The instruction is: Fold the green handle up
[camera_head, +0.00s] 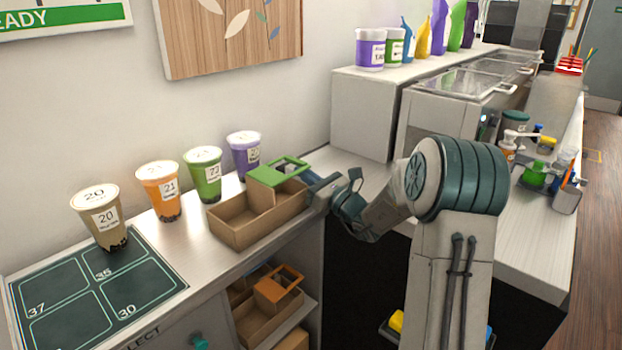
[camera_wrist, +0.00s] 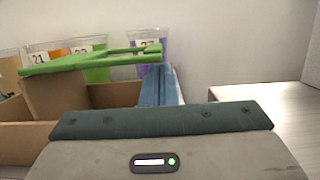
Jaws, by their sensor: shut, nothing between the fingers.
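The green handle (camera_head: 280,171) belongs to a brown cardboard cup carrier (camera_head: 240,232) on the counter. It lies about level over the carrier's right rear part, with an opening at its right end. In the wrist view the handle (camera_wrist: 95,60) spans above the carrier (camera_wrist: 15,143) as a thin green frame. My gripper (camera_head: 312,188) is at the carrier's right end, beside the handle. In the wrist view its blue fingers (camera_wrist: 160,85) are shut and empty, close to the handle's right end. I cannot tell whether they touch it.
Filled cups stand behind the carrier, including a purple cup (camera_head: 243,150) and a green cup (camera_head: 204,172). A dark numbered mat (camera_head: 100,290) lies to the left. A carrier with an orange handle (camera_head: 279,286) is on the shelf below. Bare counter (camera_head: 340,160) lies behind my gripper.

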